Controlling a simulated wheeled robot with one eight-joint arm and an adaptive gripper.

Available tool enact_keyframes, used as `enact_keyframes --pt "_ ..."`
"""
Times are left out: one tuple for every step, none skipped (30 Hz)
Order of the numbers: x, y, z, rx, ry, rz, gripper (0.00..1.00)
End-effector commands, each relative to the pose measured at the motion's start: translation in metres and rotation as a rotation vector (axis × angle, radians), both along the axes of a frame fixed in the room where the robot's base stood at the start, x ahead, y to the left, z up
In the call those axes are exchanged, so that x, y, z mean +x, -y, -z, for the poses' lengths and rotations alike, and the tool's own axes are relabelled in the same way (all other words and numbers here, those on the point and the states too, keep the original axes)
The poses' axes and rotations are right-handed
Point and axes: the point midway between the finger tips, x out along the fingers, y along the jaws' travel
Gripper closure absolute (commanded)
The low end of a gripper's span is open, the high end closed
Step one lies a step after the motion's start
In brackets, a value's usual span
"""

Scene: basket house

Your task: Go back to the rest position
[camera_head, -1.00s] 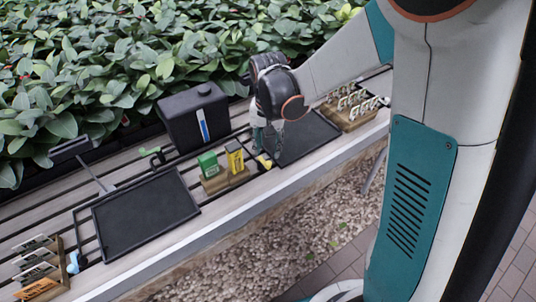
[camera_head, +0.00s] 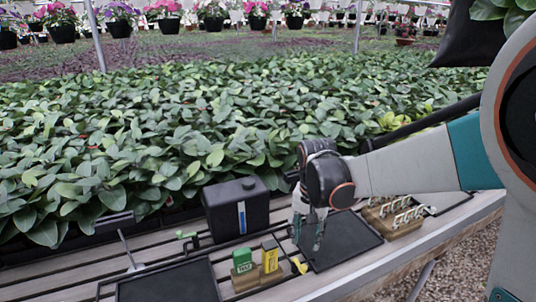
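My gripper (camera_head: 308,236) hangs at the end of my arm over the left part of the right black tray (camera_head: 345,238) on the slatted bench. Its fingers point down and look apart, with nothing clear between them. A yellow object (camera_head: 299,265) lies just left of and below the fingertips, beside the tray's edge. A green box (camera_head: 242,260) and a yellow box (camera_head: 270,256) stand in a wooden holder (camera_head: 246,280) to the left of my gripper.
A black canister (camera_head: 236,208) stands behind the boxes. A wooden rack with several white hooked pieces (camera_head: 398,218) is right of the tray. Another black tray (camera_head: 168,285) lies at front left, near an upright T-shaped tool (camera_head: 117,225). Dense leafy plants (camera_head: 230,120) fill the space behind the bench.

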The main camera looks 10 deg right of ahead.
Motion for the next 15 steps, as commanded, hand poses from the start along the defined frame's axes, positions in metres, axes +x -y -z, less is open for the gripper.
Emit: enact_keyframes --pt "-0.004 0.001 -0.004 0.000 0.008 -0.006 0.62" --pt "-0.006 0.002 -0.007 0.001 0.016 -0.011 0.62" --pt "-0.010 0.003 -0.012 0.001 0.030 -0.022 0.62" --pt "-0.013 0.004 -0.017 0.001 0.043 -0.032 0.62" --pt "-0.017 0.005 -0.022 0.002 0.056 -0.042 0.62" --pt "-0.023 0.007 -0.029 0.002 0.078 -0.059 0.62" --pt "-0.028 0.008 -0.035 0.002 0.095 -0.072 0.62" --pt "-0.033 0.009 -0.040 0.001 0.112 -0.086 0.62" --pt "-0.039 0.011 -0.047 -0.001 0.136 -0.104 0.62" --pt "-0.045 0.012 -0.051 -0.002 0.154 -0.118 0.62" --pt "-0.050 0.013 -0.056 -0.004 0.172 -0.132 0.62" --pt "-0.056 0.014 -0.062 -0.007 0.195 -0.150 0.62" --pt "-0.061 0.015 -0.065 -0.009 0.212 -0.165 0.62" --pt "-0.066 0.017 -0.069 -0.012 0.230 -0.177 0.62" --pt "-0.073 0.018 -0.074 -0.016 0.254 -0.196 0.62"
